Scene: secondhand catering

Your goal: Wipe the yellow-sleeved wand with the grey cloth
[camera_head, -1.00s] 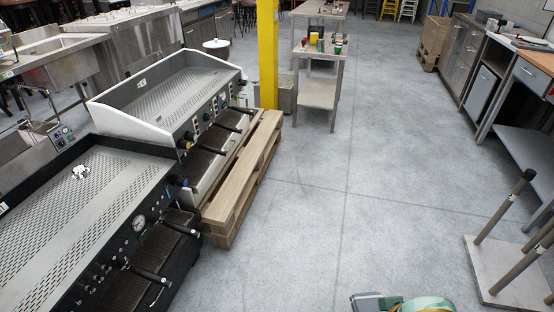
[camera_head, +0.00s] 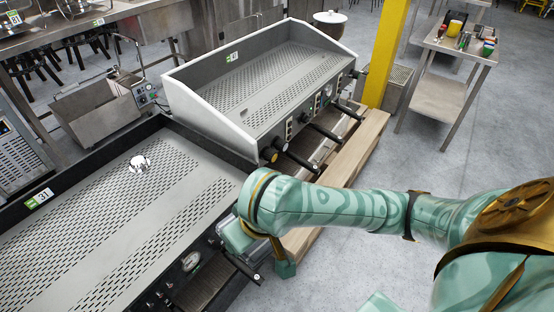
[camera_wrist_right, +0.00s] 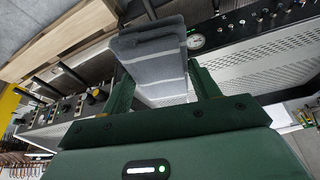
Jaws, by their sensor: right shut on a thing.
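A folded grey cloth with pale stripes (camera_wrist_right: 160,62) stands between the fingers of my right gripper (camera_wrist_right: 162,85), which is shut on it. I cannot clearly pick out the yellow-sleeved wand. My left gripper is not in view.
The near black machine (camera_head: 110,225) bears a small white-silver item (camera_head: 140,163). The white-sided machine (camera_head: 265,75) stands behind it, with black handles sticking out in front. A wooden pallet (camera_head: 355,150) lies beside them. A yellow post (camera_head: 387,55) and steel table (camera_head: 452,55) stand beyond.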

